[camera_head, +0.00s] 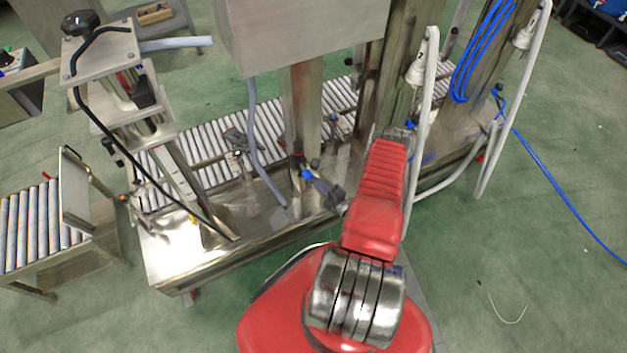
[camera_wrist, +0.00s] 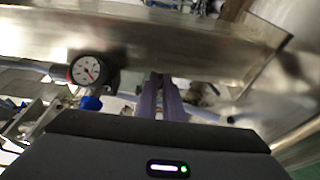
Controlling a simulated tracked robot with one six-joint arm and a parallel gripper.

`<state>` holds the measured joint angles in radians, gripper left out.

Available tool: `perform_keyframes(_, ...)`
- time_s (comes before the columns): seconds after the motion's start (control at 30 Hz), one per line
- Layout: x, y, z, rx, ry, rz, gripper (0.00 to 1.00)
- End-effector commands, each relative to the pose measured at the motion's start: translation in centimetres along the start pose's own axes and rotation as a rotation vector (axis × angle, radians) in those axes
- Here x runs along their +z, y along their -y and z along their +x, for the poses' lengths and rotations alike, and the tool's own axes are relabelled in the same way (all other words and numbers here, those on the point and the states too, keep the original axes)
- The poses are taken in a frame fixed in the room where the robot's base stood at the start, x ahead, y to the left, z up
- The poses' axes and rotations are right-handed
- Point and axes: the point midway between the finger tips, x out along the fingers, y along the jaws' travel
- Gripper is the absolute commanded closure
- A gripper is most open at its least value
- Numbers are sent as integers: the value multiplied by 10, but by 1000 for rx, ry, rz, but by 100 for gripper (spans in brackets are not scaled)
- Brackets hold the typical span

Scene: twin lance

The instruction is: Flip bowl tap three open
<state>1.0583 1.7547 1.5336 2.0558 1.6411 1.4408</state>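My gripper (camera_head: 318,183) shows in the head view left of my red arm, low in front of the steel column. Its dark body and lavender-grey fingers point up and left toward a small blue part (camera_head: 307,174), which may be a tap handle. I cannot tell whether they touch. In the wrist view two lavender fingers (camera_wrist: 160,88) stand close together beyond the dark gripper body; their tips and any thing between them are unclear. A blue knob (camera_wrist: 92,102) sits below a white gauge (camera_wrist: 88,69) to the left. I cannot tell which tap is tap three.
A steel hopper (camera_head: 300,30) hangs over the roller conveyor (camera_head: 215,150). A grey hose (camera_head: 262,155) droops beside the column. White pipes (camera_head: 425,110) rise on the right. The steel frame's front edge (camera_head: 235,262) lies near my base.

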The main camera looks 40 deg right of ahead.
Motion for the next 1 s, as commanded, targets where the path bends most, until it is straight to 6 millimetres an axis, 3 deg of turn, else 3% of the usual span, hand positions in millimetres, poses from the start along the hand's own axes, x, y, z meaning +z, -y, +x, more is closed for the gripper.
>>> perform_keyframes(0.53, 2, 2, 1, -3, -25, 1, 100)
perform_keyframes(1.0, 12, 2, 8, -3, -253, -1, 100)
